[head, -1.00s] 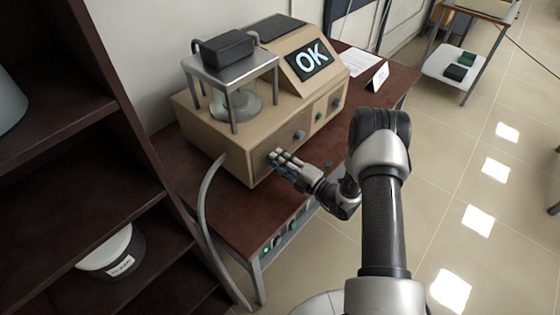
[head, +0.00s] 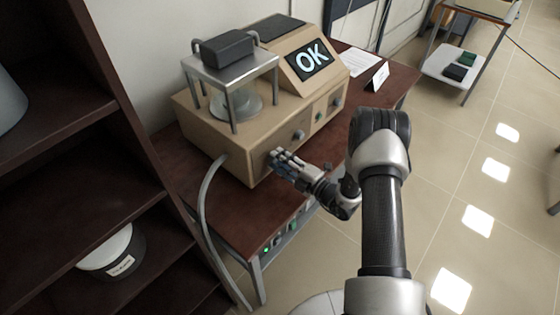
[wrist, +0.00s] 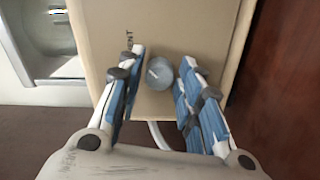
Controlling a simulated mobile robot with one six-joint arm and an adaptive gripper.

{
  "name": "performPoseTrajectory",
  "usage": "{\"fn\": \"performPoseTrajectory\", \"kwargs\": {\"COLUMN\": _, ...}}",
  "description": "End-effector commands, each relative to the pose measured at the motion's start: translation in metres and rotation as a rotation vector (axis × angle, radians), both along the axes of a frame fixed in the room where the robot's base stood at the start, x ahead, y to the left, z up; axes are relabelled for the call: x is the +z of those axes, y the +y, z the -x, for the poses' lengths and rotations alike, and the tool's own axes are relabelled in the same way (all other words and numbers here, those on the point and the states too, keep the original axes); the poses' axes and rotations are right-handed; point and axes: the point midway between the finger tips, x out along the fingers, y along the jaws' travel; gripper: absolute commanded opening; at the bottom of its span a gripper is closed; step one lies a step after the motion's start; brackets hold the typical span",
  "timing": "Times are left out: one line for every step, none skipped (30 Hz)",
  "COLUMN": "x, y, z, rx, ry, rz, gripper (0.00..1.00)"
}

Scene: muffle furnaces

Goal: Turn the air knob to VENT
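The air knob (wrist: 158,73) is a small round grey knob on the beige front face of the machine (head: 213,137). In the wrist view it lies between my two blue-padded fingers, with a small gap visible on each side. A partly covered label ending in "ENT" (wrist: 129,41) is printed above and left of the knob. My gripper (head: 275,155) is open at the lower left of the machine's front; it also shows in the wrist view (wrist: 163,66). In the head view my fingers hide the knob.
The machine's screen (head: 311,60) reads "OK". Other knobs (head: 298,135) sit farther right on its front. A metal stand (head: 233,63) with a dark block is on top. A grey hose (head: 205,190) hangs at the left. A dark shelf (head: 80,150) stands at left.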

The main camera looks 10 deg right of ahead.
Motion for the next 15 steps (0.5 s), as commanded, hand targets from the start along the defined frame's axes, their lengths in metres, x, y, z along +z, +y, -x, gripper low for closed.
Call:
{"fn": "performPoseTrajectory", "kwargs": {"x": -0.0001, "y": 0.0, "z": 0.0, "rx": 0.0, "ry": 0.0, "rz": 0.0, "gripper": 0.39}}
{"fn": "performPoseTrajectory", "kwargs": {"x": 0.0, "y": 0.0, "z": 0.0, "rx": 0.0, "ry": 0.0, "rz": 0.0, "gripper": 0.41}}
{"fn": "performPoseTrajectory", "kwargs": {"x": 0.0, "y": 0.0, "z": 0.0, "rx": 0.0, "ry": -0.001, "rz": 0.001, "gripper": 0.44}}
{"fn": "performPoseTrajectory", "kwargs": {"x": 0.0, "y": 0.0, "z": 0.0, "rx": 0.0, "ry": -0.001, "rz": 0.001, "gripper": 0.46}}
{"fn": "performPoseTrajectory", "kwargs": {"x": 0.0, "y": 0.0, "z": 0.0, "rx": 0.0, "ry": -0.001, "rz": 0.001, "gripper": 0.46}}
{"fn": "performPoseTrajectory", "kwargs": {"x": 0.0001, "y": 0.0, "z": 0.0, "rx": 0.0, "ry": -0.001, "rz": 0.001, "gripper": 0.46}}
{"fn": "performPoseTrajectory", "kwargs": {"x": 0.0001, "y": -0.0001, "z": -0.0001, "rx": 0.0, "ry": -0.001, "rz": 0.001, "gripper": 0.46}}
{"fn": "performPoseTrajectory", "kwargs": {"x": 0.0001, "y": -0.0001, "z": -0.0001, "rx": 0.0, "ry": -0.001, "rz": 0.001, "gripper": 0.46}}
{"fn": "performPoseTrajectory", "kwargs": {"x": 0.0001, "y": -0.0001, "z": -0.0001, "rx": 0.0, "ry": -0.001, "rz": 0.001, "gripper": 0.46}}
{"fn": "performPoseTrajectory", "kwargs": {"x": 0.0001, "y": -0.0001, "z": -0.0001, "rx": 0.0, "ry": -0.001, "rz": 0.001, "gripper": 0.46}}
{"fn": "performPoseTrajectory", "kwargs": {"x": 0.0001, "y": -0.0001, "z": -0.0001, "rx": 0.0, "ry": -0.001, "rz": 0.001, "gripper": 0.46}}
{"fn": "performPoseTrajectory", "kwargs": {"x": 0.0002, "y": -0.0002, "z": 0.0, "rx": 0.0, "ry": -0.001, "rz": 0.001, "gripper": 0.46}}
{"fn": "performPoseTrajectory", "kwargs": {"x": 0.0002, "y": -0.0005, "z": 0.0003, "rx": 0.0, "ry": -0.001, "rz": 0.001, "gripper": 0.46}}
{"fn": "performPoseTrajectory", "kwargs": {"x": 0.0, "y": -0.0012, "z": 0.001, "rx": -0.001, "ry": 0.0, "rz": 0.001, "gripper": 0.46}}
{"fn": "performPoseTrajectory", "kwargs": {"x": 0.0, "y": -0.0027, "z": 0.0026, "rx": -0.002, "ry": 0.0, "rz": 0.001, "gripper": 0.46}}
